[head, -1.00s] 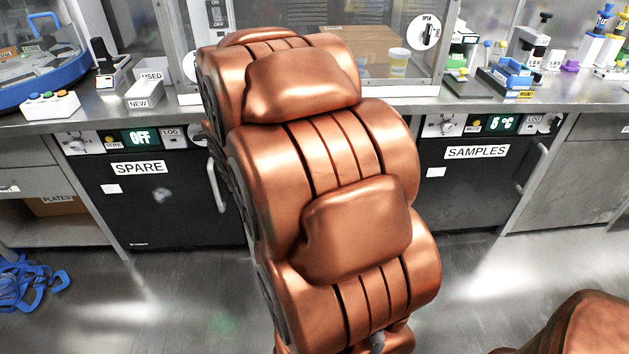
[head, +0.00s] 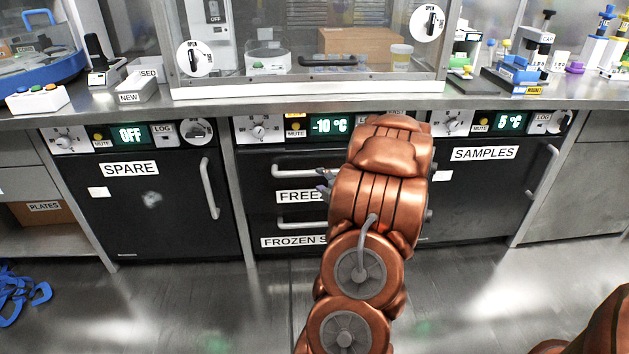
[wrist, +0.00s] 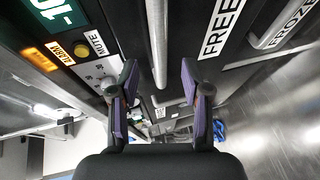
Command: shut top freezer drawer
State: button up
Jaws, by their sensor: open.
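The freezer stands under the bench, with a panel (head: 330,125) reading -10 °C. Its top drawer (head: 262,185), labelled "FREE...", has a horizontal bar handle (head: 300,172). My arm hides the drawer's right part, and I cannot tell how far its front stands out. My gripper (head: 325,182) is at the right of that handle in the head view, mostly hidden by my arm. In the wrist view my gripper (wrist: 159,78) is open and empty, with the top handle (wrist: 157,40) running lengthwise ahead, between the finger lines. Contact is not visible.
A lower drawer labelled "FROZEN S..." (head: 290,242) has its own handle (head: 300,224). The black SPARE unit (head: 160,210) is left and the SAMPLES unit (head: 480,195) right, both with handles. The bench edge (head: 150,115) overhangs above. An orange ALARM light (wrist: 39,59) is lit.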

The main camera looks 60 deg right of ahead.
aim_at(315, 173)
jog(key=shift+t, duration=0.3)
jog(key=shift+s+d+f+b+x, duration=0.15)
jog(key=shift+b+x, duration=0.1)
jog(key=shift+x, duration=0.95)
jog(key=shift+s+d+b+x, duration=0.15)
jog(key=shift+b+x, duration=0.15)
jog(key=shift+x, duration=0.95)
jog(key=shift+d+f+b+x, duration=0.15)
jog(key=shift+b+x, duration=0.1)
jog(key=shift+x, duration=0.95)
jog(key=shift+r, duration=0.1)
jog(key=shift+c, duration=0.3)
grip_shut()
